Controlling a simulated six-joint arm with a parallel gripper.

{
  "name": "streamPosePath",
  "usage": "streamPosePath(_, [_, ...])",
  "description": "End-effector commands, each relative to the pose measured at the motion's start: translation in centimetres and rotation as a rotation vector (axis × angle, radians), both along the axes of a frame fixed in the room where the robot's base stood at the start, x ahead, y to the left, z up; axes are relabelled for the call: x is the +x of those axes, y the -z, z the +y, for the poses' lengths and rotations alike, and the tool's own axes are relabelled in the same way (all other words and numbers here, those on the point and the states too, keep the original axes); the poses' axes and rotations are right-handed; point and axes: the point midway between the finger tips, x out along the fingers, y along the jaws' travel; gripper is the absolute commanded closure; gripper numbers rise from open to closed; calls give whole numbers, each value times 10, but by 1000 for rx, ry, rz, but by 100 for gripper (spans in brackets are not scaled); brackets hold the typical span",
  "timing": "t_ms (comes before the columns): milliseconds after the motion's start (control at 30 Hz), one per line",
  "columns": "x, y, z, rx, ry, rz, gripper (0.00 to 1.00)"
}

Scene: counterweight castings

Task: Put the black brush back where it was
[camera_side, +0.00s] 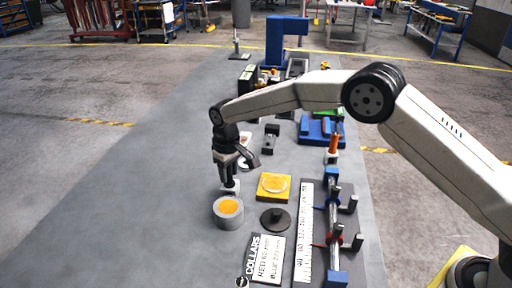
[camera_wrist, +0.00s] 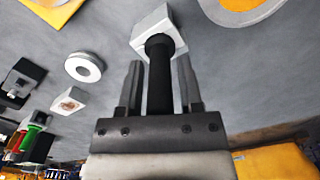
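The black brush has a black handle (camera_wrist: 160,78) and a pale square head (camera_wrist: 153,28). My gripper (camera_wrist: 160,80) has a finger on each side of the handle and appears shut on it, though finger contact is hard to see. In the side view my gripper (camera_side: 229,177) points down with the pale head (camera_side: 231,187) below it. The head is just behind the grey round pot (camera_side: 229,220) with orange contents. I cannot tell whether the head touches the table. In the wrist view the round orange-filled rim (camera_wrist: 238,14) is at the upper right, apart from the head.
A yellow block (camera_side: 273,196) and a black disc with a knob (camera_side: 275,219) lie right of the pot. An orange-handled brush (camera_side: 333,145) stands farther back. A rack with posts (camera_side: 333,235) and a label card (camera_side: 266,258) are at the front right. The table's left side is clear.

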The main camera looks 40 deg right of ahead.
Motion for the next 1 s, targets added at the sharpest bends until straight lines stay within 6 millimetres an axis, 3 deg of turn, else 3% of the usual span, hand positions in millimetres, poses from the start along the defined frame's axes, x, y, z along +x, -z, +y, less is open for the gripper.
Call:
streamPosePath(567, [0, -9, 0, 0, 0, -1, 38])
streamPosePath(767, [0, -31, 0, 1, 0, -2, 38])
streamPosePath(1000, [1, -70, 0, 1, 0, -4, 38])
